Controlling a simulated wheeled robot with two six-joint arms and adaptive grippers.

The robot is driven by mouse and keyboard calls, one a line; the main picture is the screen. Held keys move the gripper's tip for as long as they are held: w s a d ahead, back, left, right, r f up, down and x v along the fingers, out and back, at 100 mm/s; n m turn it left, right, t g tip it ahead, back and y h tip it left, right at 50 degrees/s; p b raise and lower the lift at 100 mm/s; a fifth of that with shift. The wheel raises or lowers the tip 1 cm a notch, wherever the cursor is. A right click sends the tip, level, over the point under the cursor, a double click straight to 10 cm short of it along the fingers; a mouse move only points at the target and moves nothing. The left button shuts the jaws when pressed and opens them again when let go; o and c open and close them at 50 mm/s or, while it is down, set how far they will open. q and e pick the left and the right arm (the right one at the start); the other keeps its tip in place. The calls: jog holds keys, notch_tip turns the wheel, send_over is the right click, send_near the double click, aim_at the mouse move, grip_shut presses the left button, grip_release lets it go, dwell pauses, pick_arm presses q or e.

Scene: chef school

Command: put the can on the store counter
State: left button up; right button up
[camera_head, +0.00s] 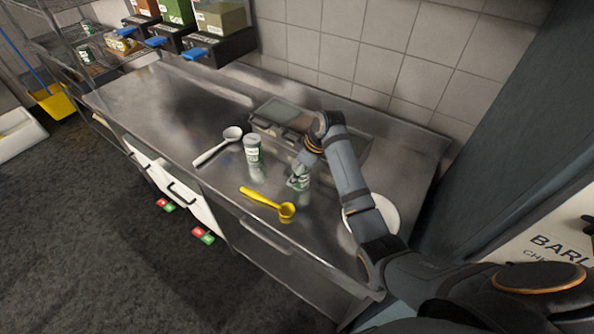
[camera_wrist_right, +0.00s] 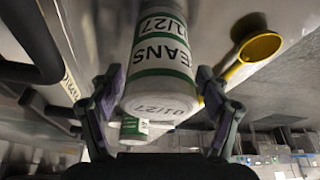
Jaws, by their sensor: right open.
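A white can with green bands and printed lettering (camera_head: 299,183) stands on the steel counter (camera_head: 190,120), partly hidden by my right gripper (camera_head: 301,173). In the right wrist view this can (camera_wrist_right: 162,65) is large and lies between the two spread fingers of my right gripper (camera_wrist_right: 160,98). The fingers are open on either side of it; I cannot tell whether they touch it. A second, similar can (camera_head: 253,150) stands upright to the left on the counter. It also shows smaller in the wrist view (camera_wrist_right: 133,128). My left gripper is not in view.
A yellow scoop (camera_head: 268,204) lies in front of the cans, and a white ladle (camera_head: 218,145) lies to the left. A white plate (camera_head: 385,214) is at the right, under my arm. The counter's left part is clear.

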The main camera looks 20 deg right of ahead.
jog(key=v, duration=1.2)
jog(key=shift+b, duration=0.35)
jog(key=shift+w+f, duration=0.1)
